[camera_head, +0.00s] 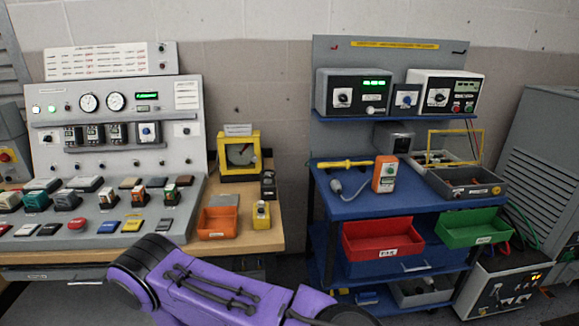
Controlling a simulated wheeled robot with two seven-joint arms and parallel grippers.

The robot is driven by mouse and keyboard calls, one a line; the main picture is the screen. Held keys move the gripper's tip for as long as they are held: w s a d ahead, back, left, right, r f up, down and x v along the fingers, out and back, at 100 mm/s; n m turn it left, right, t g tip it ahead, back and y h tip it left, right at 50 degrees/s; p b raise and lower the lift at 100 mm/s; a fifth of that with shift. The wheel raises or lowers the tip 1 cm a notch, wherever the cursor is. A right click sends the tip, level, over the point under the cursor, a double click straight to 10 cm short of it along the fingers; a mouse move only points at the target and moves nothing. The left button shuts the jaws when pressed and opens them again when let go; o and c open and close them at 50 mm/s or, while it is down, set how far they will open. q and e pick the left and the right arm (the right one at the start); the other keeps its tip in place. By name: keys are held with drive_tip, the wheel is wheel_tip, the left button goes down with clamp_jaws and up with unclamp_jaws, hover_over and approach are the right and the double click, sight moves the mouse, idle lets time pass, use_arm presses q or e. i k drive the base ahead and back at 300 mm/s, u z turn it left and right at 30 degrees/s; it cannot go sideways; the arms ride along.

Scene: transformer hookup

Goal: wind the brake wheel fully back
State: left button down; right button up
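I cannot make out a brake wheel for certain. A yellow-framed unit (240,174) with a round dark dial stands on the wooden bench at the middle left, with a small knob at its side; I cannot tell if it belongs to the brake. A purple arm link of mine crosses the bottom of the view and hides the bench front and floor there. Neither gripper shows in the view.
A control console (115,190) with gauges and several coloured switches fills the left. An orange bin (217,222) sits beside it. A blue cart (350,208) at right holds meters, an orange handheld tester (385,174), and red (383,240) and green (472,228) bins.

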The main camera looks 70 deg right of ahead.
sight(268, 175)
drive_tip(key=z, duration=0.8)
drive_tip(key=i, duration=0.7)
drive_tip(key=z, duration=0.8)
